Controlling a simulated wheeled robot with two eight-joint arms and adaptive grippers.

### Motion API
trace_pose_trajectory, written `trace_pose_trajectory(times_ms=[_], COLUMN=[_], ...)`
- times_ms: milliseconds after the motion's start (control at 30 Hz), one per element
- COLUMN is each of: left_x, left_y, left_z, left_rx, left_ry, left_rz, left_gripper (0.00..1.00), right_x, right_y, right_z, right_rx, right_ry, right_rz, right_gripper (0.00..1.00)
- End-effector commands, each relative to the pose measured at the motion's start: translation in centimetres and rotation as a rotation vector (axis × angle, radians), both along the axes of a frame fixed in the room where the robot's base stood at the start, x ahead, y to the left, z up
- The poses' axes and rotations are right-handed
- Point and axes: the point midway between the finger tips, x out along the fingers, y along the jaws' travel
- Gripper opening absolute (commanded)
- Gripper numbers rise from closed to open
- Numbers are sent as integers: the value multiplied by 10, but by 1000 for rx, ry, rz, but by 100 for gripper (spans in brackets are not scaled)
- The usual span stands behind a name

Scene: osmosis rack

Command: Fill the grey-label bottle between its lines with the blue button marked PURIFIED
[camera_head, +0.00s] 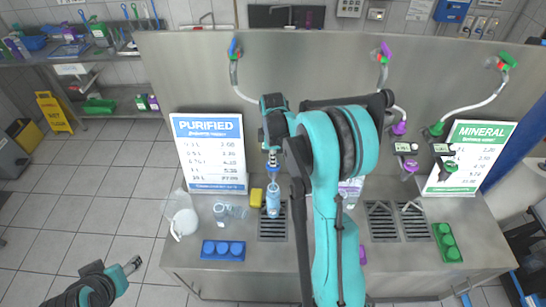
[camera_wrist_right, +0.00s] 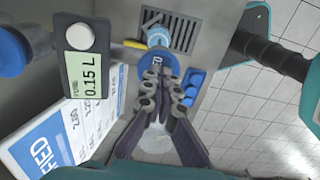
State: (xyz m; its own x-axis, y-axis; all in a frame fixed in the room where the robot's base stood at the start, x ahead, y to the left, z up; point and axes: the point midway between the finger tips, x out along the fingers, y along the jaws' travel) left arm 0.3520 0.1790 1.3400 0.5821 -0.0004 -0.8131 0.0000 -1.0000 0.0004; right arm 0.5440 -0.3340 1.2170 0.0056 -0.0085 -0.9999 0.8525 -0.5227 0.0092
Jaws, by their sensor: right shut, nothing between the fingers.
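A clear, bluish bottle (camera_head: 273,200) stands on the left drain grate, under the purified-water outlet; I cannot read its label or its lines. Its upper part also shows in the wrist view (camera_wrist_right: 157,36). A blue round button (camera_wrist_right: 147,78) lies just past my right fingertips (camera_wrist_right: 163,76); I cannot tell whether they touch it. A meter (camera_wrist_right: 90,90) beside it reads 0.15 L. My right gripper (camera_head: 271,148) is shut and empty, partly hidden by its own arm. My left gripper (camera_head: 132,265) is low at the left, away from the counter; its finger state is unclear.
A blue PURIFIED price board (camera_head: 208,150) and a green MINERAL board (camera_head: 470,157) stand on the steel counter. A clear container (camera_head: 228,212), a yellow item (camera_head: 257,198), a blue cap tray (camera_head: 222,250) and a green one (camera_head: 447,243) lie there. My right arm hides the counter's middle.

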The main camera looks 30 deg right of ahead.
Motion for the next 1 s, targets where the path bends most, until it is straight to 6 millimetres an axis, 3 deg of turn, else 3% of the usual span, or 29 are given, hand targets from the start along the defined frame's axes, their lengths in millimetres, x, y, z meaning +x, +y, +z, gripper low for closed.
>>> trace_pose_trajectory(times_ms=[267, 700, 1000], left_x=[0, 0, 0], left_y=[0, 0, 0], left_z=[0, 0, 0], left_rx=[0, 0, 0], left_ry=[0, 0, 0], left_rz=[0, 0, 0], left_gripper=[57, 57, 57], right_x=[0, -1, -1], right_y=[0, 1, 2], right_z=[6, 92, 120], right_rx=[0, 0, -1], right_ry=[0, 0, -1], right_rz=[0, 0, 0], right_gripper=[0, 0, 0])
